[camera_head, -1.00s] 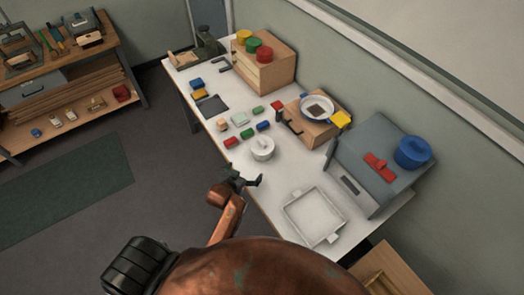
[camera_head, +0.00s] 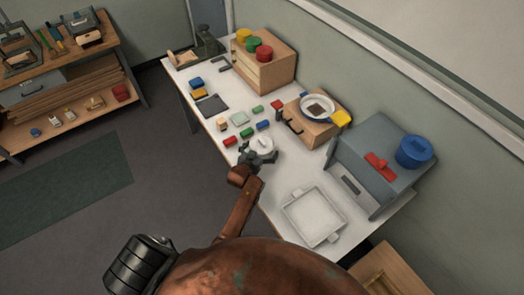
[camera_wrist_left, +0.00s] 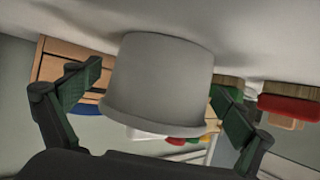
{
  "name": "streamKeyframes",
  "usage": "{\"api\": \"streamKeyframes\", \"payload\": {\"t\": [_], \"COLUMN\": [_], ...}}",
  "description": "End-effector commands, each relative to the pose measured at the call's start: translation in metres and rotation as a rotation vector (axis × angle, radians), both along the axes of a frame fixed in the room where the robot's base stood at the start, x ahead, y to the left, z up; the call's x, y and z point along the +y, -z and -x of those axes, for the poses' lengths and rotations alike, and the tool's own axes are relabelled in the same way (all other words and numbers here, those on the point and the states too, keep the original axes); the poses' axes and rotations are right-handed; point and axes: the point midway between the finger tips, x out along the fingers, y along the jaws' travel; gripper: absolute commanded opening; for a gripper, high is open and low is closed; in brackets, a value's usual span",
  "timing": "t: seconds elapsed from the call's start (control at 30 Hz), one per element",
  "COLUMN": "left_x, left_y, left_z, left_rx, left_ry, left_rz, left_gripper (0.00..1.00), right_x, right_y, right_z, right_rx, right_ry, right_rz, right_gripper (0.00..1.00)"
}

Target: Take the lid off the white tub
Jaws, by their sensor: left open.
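The white tub (camera_head: 266,150) stands on the white table, with its pale lid (camera_head: 264,141) on top. My left gripper (camera_head: 259,157) is at the near side of the tub and partly hides it. In the left wrist view the tub (camera_wrist_left: 160,75) appears upside down, its wider rim low in the picture. There the left gripper (camera_wrist_left: 157,103) is open, with one finger on each side of the tub and gaps between fingers and wall. The lid's knob cannot be made out in the wrist view. My right gripper is not in view.
Small coloured blocks (camera_head: 246,132) lie just behind the tub. A white tray (camera_head: 313,218) lies to the right front.

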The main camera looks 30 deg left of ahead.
Motion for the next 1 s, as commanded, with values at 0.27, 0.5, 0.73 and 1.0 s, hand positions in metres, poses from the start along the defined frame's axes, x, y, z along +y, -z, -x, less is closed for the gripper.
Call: {"api": "streamKeyframes", "payload": {"t": [0.27,0.5,0.73,1.0], "left_x": [0.0005,0.0005,0.0005,0.0005], "left_y": [0.0008,0.0008,0.0008,0.0005], "left_z": [-0.0015,-0.0014,-0.0012,-0.0014], "left_rx": [0.0,0.001,0.001,0.0], "left_ry": [0.0,0.0,0.0,0.0], "left_rz": [0.0,0.0,0.0,0.0], "left_gripper": [0.95,0.78,0.62,0.5], "right_x": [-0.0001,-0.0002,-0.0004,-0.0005], "right_y": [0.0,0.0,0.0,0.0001], "right_z": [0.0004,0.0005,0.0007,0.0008], "right_rx": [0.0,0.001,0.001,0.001], "right_ry": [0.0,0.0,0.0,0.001], "right_rz": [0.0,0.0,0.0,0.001], "right_gripper": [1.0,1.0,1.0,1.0]}}
